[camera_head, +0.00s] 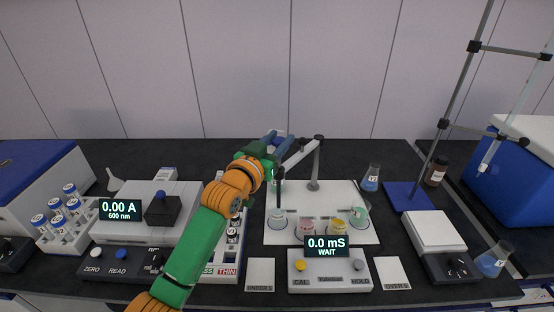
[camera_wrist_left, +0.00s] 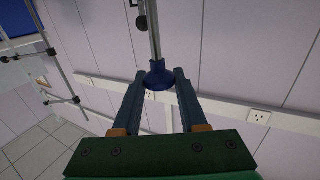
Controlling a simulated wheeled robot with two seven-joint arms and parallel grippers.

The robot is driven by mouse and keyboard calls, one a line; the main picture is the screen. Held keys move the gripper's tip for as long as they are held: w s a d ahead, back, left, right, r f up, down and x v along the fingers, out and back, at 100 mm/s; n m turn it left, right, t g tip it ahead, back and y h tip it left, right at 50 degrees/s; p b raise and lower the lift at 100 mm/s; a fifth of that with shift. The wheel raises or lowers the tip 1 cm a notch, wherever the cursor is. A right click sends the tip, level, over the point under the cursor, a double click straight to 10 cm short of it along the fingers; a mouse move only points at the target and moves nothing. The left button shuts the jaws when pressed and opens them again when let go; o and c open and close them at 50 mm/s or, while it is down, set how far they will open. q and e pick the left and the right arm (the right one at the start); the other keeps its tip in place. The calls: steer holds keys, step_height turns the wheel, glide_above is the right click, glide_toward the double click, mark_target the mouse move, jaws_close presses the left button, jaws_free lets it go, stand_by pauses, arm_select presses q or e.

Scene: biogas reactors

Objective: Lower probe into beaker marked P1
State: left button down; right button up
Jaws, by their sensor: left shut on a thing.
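My left gripper (camera_head: 274,142) reaches over the bench to the raised end of the white holder arm (camera_head: 298,157). In the left wrist view its fingers (camera_wrist_left: 159,82) are shut around a blue flared knob (camera_wrist_left: 158,74) at the end of a grey rod. The dark slender probe (camera_head: 280,190) hangs upright below the gripper in the head view. It is over the leftmost, clear beaker (camera_head: 277,218); I cannot tell whether its tip is inside the rim. Pink (camera_head: 305,228), yellow (camera_head: 338,226) and green (camera_head: 360,214) beakers stand to the right. Beaker marks are unreadable.
The white tray (camera_head: 371,236) holds the beakers and the holder post (camera_head: 315,165). A meter (camera_head: 329,278) reading 0.0 mS WAIT stands in front. A vial rack (camera_head: 233,262) is to the left; a blue-based stand (camera_head: 405,196) and scale (camera_head: 434,232) are to the right.

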arm_select(q)
steer(key=r, duration=0.1)
steer(key=r+p, duration=0.1)
steer(key=shift+s+d+r, duration=0.15)
steer(key=shift+d+r, duration=0.05)
steer(key=shift+r, duration=0.1)
steer(key=shift+a+r, duration=0.1)
steer(key=shift+r, duration=0.15)
steer(key=shift+w+a+f, duration=0.15)
steer(key=shift+w+a, duration=0.25)
steer(key=shift+c, duration=2.2)
jaws_free()
steer(key=shift+s+d, duration=0.1)
steer(key=shift+d, duration=0.1)
arm_select(e)
steer(key=shift+w+d+r, duration=0.1)
steer(key=shift+w+r, duration=0.1)
steer(key=shift+r, duration=0.4)
steer(key=shift+w+r, duration=0.15)
steer(key=shift+r, duration=0.45)
arm_select(q)
steer(key=shift+s+a+f, duration=0.1)
steer(key=shift+s, duration=0.05)
steer(key=b+v, duration=0.1)
steer(key=v, duration=0.5)
steer(key=shift+s+b, duration=0.35)
steer(key=shift+b, duration=0.05)
arm_select(e)
step_height(320, 180, down, 2)
